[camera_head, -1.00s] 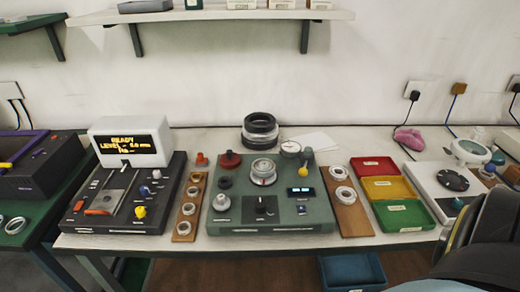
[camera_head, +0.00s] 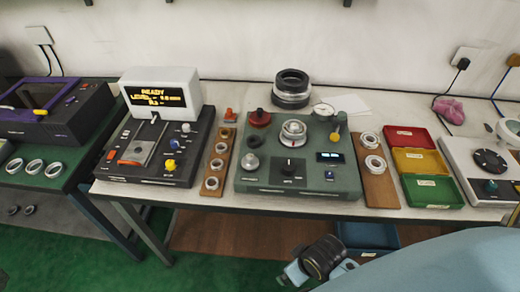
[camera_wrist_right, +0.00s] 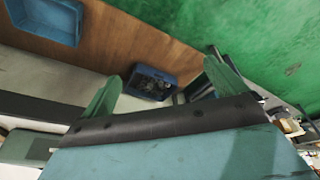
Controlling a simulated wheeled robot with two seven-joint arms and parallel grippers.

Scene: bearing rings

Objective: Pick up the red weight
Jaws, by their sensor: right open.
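A round red weight (camera_head: 259,118) with a small knob on top sits at the back left corner of the green bench device (camera_head: 298,175). A smaller red-orange piece (camera_head: 230,115) stands on the table just left of it. My right gripper (camera_wrist_right: 165,72) is open and empty in the right wrist view, its two green fingers spread apart. That view faces the floor below the table, and the red weight is not in it. In the head view, my right wrist is low in front of the table, well below and apart from the weight. My left gripper is not in view.
A black device with a lit display (camera_head: 158,96) stands left. Wooden ring boards (camera_head: 213,185) flank the green device. Red, yellow and green trays (camera_head: 433,190) lie right. A black ring stack (camera_head: 291,88) stands behind. A blue bin (camera_head: 368,236) is below the table's front edge.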

